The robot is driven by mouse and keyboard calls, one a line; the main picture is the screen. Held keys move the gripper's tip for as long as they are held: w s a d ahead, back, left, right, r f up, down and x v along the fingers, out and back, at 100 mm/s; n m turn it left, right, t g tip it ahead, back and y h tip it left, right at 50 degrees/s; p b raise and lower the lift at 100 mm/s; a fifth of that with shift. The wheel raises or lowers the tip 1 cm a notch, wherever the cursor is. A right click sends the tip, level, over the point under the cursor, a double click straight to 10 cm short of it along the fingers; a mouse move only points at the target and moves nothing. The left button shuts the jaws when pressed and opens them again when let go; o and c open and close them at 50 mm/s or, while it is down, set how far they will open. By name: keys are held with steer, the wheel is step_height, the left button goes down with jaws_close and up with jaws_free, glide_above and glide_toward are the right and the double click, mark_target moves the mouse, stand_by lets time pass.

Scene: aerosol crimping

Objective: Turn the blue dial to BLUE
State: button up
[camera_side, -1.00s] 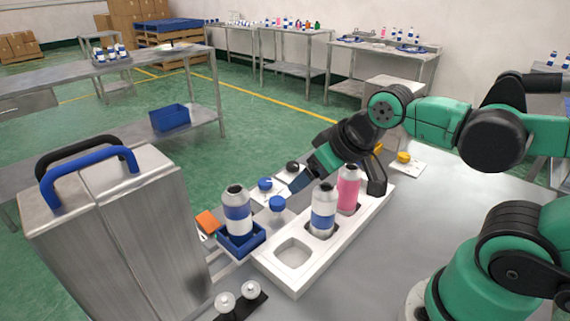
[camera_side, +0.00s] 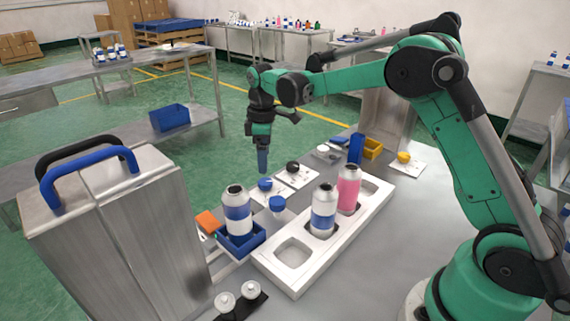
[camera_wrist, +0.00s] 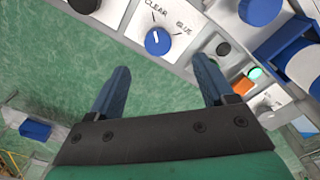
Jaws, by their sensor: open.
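The blue dial (camera_side: 265,184) sits on a white panel near the table's far edge. In the wrist view the blue dial (camera_wrist: 158,43) has CLEAR and BLUE labels beside it, and its small white mark seems to face the CLEAR side. My gripper (camera_side: 262,168) points down just above and behind the dial, apart from it. In the wrist view my gripper (camera_wrist: 160,80) has its two blue fingers spread with nothing between them. The dial lies beyond the fingertips, roughly midway between them.
A black dial (camera_side: 292,167) is beside it. A blue round knob (camera_side: 277,204) stands in front, near a blue-banded can (camera_side: 237,212) in a blue holder. A white tray (camera_side: 296,282) holds a blue-banded bottle (camera_side: 323,212) and a pink bottle (camera_side: 348,190). Green floor lies behind the table.

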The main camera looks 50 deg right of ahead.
mark_target(265, 181)
steer(key=shift+w+d+f, duration=0.1)
steer(key=shift+w+f, duration=0.05)
steer(key=shift+f, duration=3.05)
steer(key=shift+c, duration=0.2)
jaws_close()
